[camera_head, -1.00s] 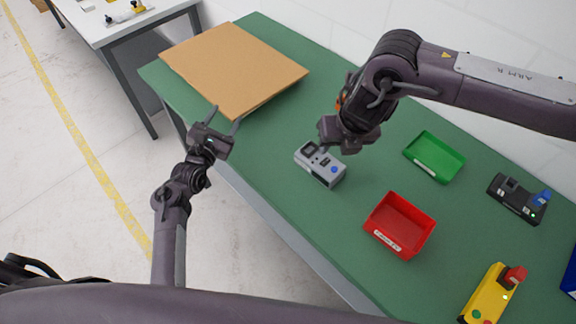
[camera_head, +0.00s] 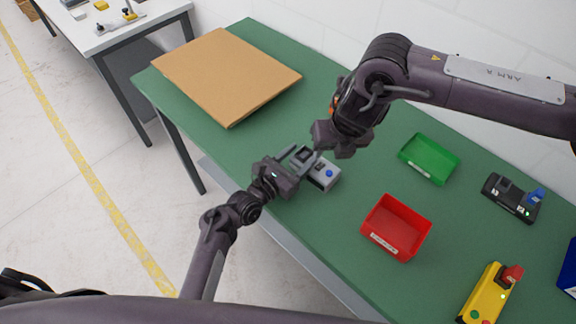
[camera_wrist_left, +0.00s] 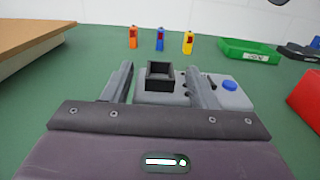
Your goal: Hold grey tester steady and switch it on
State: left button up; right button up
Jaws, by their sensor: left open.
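The grey tester (camera_head: 325,175) lies on the green table, with a blue button and a black square socket (camera_wrist_left: 160,76) on top. My left gripper (camera_head: 301,157) is open at the socket end of the tester. In the left wrist view its two fingers (camera_wrist_left: 158,70) stand on either side of the socket; I cannot tell whether they touch the tester. My right gripper (camera_head: 334,148) hangs just above and behind the tester. Its fingers are mostly hidden, so its opening is unclear.
A red bin (camera_head: 396,228) and a green tray (camera_head: 428,158) stand to the right. A black device (camera_head: 510,198) and a yellow device (camera_head: 489,295) are farther right. A brown board (camera_head: 226,75) lies at left. Small orange, blue and yellow items (camera_wrist_left: 160,39) stand behind.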

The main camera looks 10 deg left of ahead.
pick_arm(q)
jog(key=shift+x, duration=0.95)
jog(key=shift+c, duration=0.2)
grip_shut()
pick_arm(e)
jog(key=shift+s+a, duration=0.15)
jog(key=c, duration=0.4)
jog(key=a+m, duration=0.1)
jog(key=s+a+m+y, duration=0.1)
jog(key=m, duration=0.1)
jog(key=s+a+m+g+y, duration=0.1)
jog(key=shift+s+a+r, duration=0.2)
jog(key=shift+s+a, duration=0.05)
jog(key=shift+a, duration=0.05)
grip_shut()
jog(key=w+d+r+m+t+y, duration=0.1)
jog(key=d+m, duration=0.4)
jog(key=m, duration=0.7)
jog(key=w+d+r+m+t+y, duration=0.1)
jog(key=d+m+y, duration=0.2)
jog(key=m, duration=0.9)
jog(key=shift+d+m, duration=0.3)
jog(key=shift+d, duration=0.8)
